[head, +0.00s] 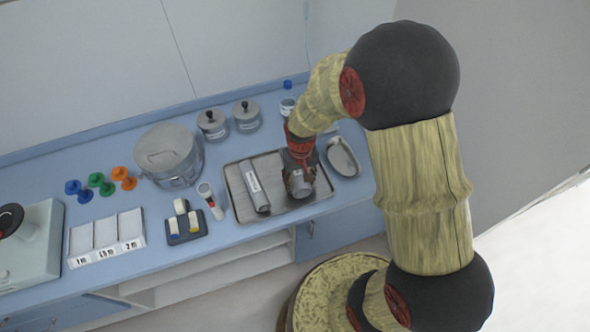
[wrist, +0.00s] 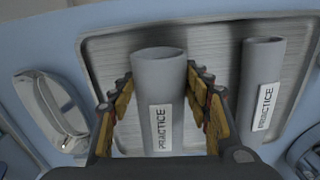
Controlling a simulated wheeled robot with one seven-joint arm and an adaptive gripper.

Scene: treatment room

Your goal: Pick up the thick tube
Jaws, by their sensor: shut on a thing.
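The thick tube (wrist: 158,75) is a grey open-ended cylinder with a white PRACTICE label. It lies between the two fingers of my gripper (wrist: 160,92) in the wrist view, and the fingers are shut on its sides. In the head view my gripper (head: 299,172) is over the right part of the metal tray (head: 236,197) and partly covers the thick tube (head: 301,189). I cannot tell whether the tube touches the tray. A thinner grey tube (wrist: 261,85), also labelled PRACTICE, lies on the tray beside it; in the head view this thinner tube (head: 257,190) is to the left.
A kidney-shaped metal dish (head: 343,158) is close to the tray's right side. Behind stand a large lidded pot (head: 168,155) and two small lidded jars (head: 212,125). A labelled vial (head: 209,198) and a dark block with rolls (head: 187,228) are left of the tray.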

